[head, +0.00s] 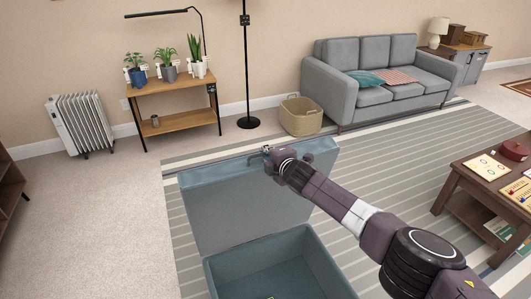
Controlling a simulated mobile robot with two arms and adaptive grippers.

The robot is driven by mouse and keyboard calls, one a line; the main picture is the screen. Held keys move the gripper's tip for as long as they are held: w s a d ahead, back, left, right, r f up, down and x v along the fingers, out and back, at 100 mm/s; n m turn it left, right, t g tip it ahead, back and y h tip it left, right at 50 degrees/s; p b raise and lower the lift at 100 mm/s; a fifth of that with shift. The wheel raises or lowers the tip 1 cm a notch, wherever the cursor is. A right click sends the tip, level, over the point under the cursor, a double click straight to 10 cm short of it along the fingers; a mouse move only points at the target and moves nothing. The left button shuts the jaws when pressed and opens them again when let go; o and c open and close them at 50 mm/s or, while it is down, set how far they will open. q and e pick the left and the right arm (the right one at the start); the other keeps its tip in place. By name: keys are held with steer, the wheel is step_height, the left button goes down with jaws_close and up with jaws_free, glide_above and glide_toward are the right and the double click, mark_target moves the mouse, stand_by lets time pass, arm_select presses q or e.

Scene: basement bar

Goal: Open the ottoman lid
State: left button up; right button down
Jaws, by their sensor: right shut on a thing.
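The blue-grey ottoman (318,262) stands on the striped rug at the bottom centre, with its inside showing. Its lid (222,208) stands raised at the back of the box, inner face towards me. My right arm reaches in from the lower right. My right gripper (266,152) is at the lid's top edge, shut on it; the wrist partly hides the fingertips and the edge. My left gripper is not in view.
A wooden coffee table (464,176) with games on it stands at the right. A grey sofa (341,92), a wicker basket (300,120) and a plant table (180,122) stand behind. The floor left of the rug (172,268) is clear.

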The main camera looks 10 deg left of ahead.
steer(key=shift+s+a+r, duration=0.1)
steer(key=shift+a+r, duration=0.1)
steer(key=shift+a, duration=0.1)
steer(key=c, duration=2)
jaws_free()
steer(key=shift+r, duration=0.1)
steer(key=shift+d, duration=0.1)
steer(key=shift+d, duration=0.2)
steer(key=shift+s+f, duration=0.1)
steer(key=shift+f, duration=0.1)
steer(key=shift+s+d, duration=0.25)
steer(key=shift+s, duration=0.15)
steer(key=v, duration=1.1)
steer(key=shift+w+r, duration=0.15)
steer(key=shift+r, duration=0.15)
